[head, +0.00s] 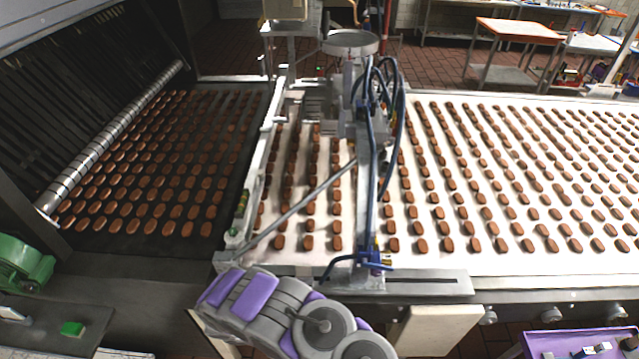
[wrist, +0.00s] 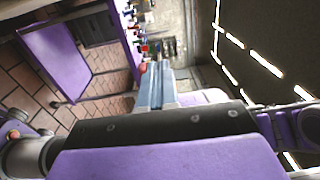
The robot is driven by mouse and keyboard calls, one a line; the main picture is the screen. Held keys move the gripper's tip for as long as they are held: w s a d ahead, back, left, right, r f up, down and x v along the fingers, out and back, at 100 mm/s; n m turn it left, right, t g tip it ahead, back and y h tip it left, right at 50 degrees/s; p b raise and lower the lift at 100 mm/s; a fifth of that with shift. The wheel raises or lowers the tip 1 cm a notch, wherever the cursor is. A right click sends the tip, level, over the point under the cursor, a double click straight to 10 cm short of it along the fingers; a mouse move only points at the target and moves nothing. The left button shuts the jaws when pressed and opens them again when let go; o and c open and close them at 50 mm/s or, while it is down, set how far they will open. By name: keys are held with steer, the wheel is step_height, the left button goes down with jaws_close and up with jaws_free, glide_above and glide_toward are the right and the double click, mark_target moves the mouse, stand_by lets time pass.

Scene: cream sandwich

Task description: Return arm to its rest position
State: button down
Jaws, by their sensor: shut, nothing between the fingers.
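My arm (head: 245,298), purple and grey, lies folded low at the bottom middle of the head view, in front of the conveyor's near edge. My gripper (wrist: 155,85) shows in the wrist view as pale blue-grey fingers beyond a dark and purple body. The fingers are together with nothing between them. I cannot make out the fingers in the head view.
A white conveyor (head: 466,262) carries rows of brown biscuits, with a hosed machine (head: 365,150) across it. A dark conveyor (head: 150,238) is at left. A green motor (head: 22,262) and a purple cart (head: 540,343) stand near the front corners. Tables stand at the back.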

steer(key=s+d+r+m+g+y+b, duration=0.1)
steer(key=d+r+m+g+y+b, duration=0.2)
steer(key=d+r+m+y+b, duration=0.55)
steer(key=s+d+r+m+g+y+b, duration=0.15)
steer(key=r+m+g, duration=0.35)
steer(key=m, duration=0.8)
steer(key=s+a+m+t+y+b, duration=0.1)
steer(key=s+m+t+y+b, duration=0.5)
steer(key=s+m, duration=0.8)
steer(key=shift+s+t+y+b, duration=0.45)
steer(key=shift+y+b, duration=0.4)
steer(key=shift+y, duration=0.25)
